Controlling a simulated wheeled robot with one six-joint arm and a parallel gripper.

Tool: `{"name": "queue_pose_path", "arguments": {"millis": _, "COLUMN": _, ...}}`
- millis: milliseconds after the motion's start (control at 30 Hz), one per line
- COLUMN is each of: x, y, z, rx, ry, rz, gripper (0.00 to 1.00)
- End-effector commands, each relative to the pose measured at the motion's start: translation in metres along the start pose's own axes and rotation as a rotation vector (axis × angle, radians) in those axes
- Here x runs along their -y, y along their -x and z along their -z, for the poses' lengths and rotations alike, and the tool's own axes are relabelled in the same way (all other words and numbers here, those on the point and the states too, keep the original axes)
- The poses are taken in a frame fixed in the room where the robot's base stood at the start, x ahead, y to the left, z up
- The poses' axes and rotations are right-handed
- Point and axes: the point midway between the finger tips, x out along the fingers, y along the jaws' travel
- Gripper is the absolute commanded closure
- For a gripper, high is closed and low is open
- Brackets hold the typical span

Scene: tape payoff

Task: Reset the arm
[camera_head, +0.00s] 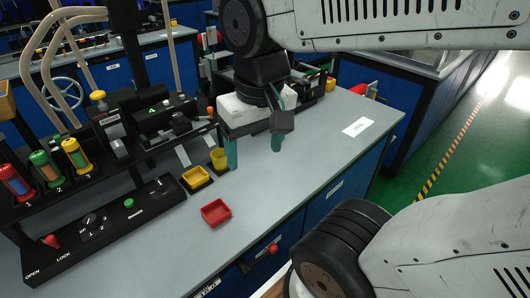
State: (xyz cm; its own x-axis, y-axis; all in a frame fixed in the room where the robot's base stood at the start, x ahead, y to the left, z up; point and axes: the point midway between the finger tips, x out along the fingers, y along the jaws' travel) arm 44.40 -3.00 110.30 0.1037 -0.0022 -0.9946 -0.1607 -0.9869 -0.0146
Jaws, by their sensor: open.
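My gripper (254,157) hangs from my arm over the grey bench top (310,160), pointing down. Its two teal fingers stand wide apart, with only bare bench seen between them. Nothing is held. I cannot tell how far the tips are above the bench. My white arm links cross the top right and fill the lower right.
A yellow tray (196,177) sits left of the gripper. A black control panel (105,225) and a rack with several coloured cylinders (45,165) stand at left. A white card (357,127) lies at right. The front bench edge is clear; green floor (440,150) lies beyond.

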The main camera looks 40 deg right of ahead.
Motion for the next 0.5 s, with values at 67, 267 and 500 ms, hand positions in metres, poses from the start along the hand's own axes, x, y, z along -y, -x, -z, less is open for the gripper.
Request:
{"name": "queue_pose_path", "arguments": {"millis": 67, "x": -0.003, "y": 0.0, "z": -0.013, "rx": -0.008, "ry": 0.075, "rz": 0.0, "gripper": 0.28}}
{"name": "queue_pose_path", "arguments": {"millis": 267, "x": -0.005, "y": -0.001, "z": -0.025, "rx": -0.011, "ry": 0.161, "rz": 0.0, "gripper": 0.28}}
{"name": "queue_pose_path", "arguments": {"millis": 500, "x": -0.005, "y": -0.001, "z": -0.024, "rx": -0.011, "ry": 0.162, "rz": 0.0, "gripper": 0.28}}
